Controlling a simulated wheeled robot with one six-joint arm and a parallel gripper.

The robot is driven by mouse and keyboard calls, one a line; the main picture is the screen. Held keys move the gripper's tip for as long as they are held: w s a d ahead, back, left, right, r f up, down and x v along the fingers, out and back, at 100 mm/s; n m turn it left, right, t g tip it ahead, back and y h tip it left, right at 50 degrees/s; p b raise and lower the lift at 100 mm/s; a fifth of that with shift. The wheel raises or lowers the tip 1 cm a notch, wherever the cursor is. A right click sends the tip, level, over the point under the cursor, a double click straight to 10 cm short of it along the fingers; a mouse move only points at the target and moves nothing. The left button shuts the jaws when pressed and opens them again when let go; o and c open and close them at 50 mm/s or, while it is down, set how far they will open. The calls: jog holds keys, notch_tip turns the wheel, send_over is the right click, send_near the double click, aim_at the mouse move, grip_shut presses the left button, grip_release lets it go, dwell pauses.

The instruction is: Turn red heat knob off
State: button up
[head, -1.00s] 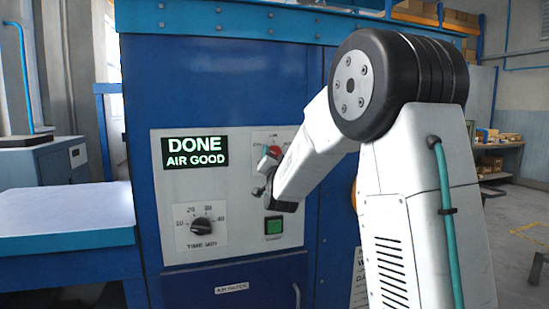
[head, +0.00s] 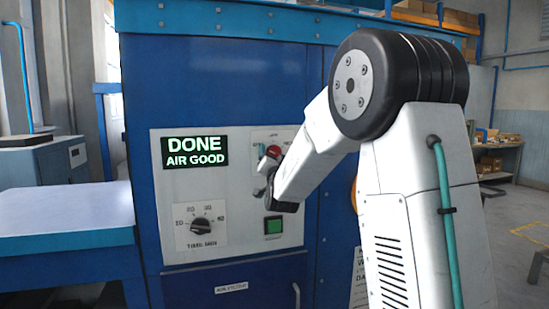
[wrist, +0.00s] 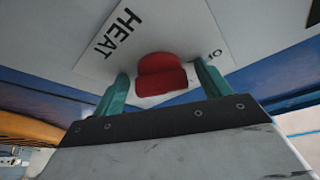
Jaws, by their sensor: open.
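The red heat knob (wrist: 160,74) sits on a white plate (wrist: 117,42) lettered "HEAT" in the wrist view. It also shows in the head view (head: 273,150), partly hidden by my gripper. My gripper (wrist: 163,86) is open, with one teal finger on each side of the knob. I cannot tell whether the fingers touch it. In the head view my gripper (head: 264,172) is at the upper right of the grey panel, and my arm hides part of the knob's plate.
A display (head: 195,152) reads "DONE AIR GOOD". A black timer knob (head: 202,225) is below it, and a green button (head: 273,225) is below my gripper. A drawer-like door with a handle (head: 296,295) is lower down. A flat-topped table (head: 65,210) stands at the left.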

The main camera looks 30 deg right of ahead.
jog(key=v, duration=0.7)
jog(key=shift+s+a+f, duration=0.2)
jog(key=shift+s, duration=0.05)
notch_tip(320, 180, down, 11)
jog(key=a+n+g+y, duration=0.3)
jog(key=g+y, duration=0.2)
jog(key=s+a+f+n+g+y, duration=0.3)
jog(key=s+a+f+g, duration=0.3)
jog(key=s, duration=0.3)
jog(key=s+a+r+n+g, duration=0.1)
jog(key=s+a+n+g, duration=0.1)
jog(key=s, duration=0.8)
jog(key=s+a+r+n+g+y, duration=0.1)
jog(key=s+a, duration=0.3)
jog(key=s, duration=0.6)
jog(key=s+a+r+n+g, duration=0.2)
jog(key=s+a+g, duration=0.1)
jog(key=s, duration=0.7)
jog(key=shift+s+a+n+g+y, duration=0.3)
jog(key=shift+n+g+y, duration=0.1)
jog(key=shift+g, duration=0.2)
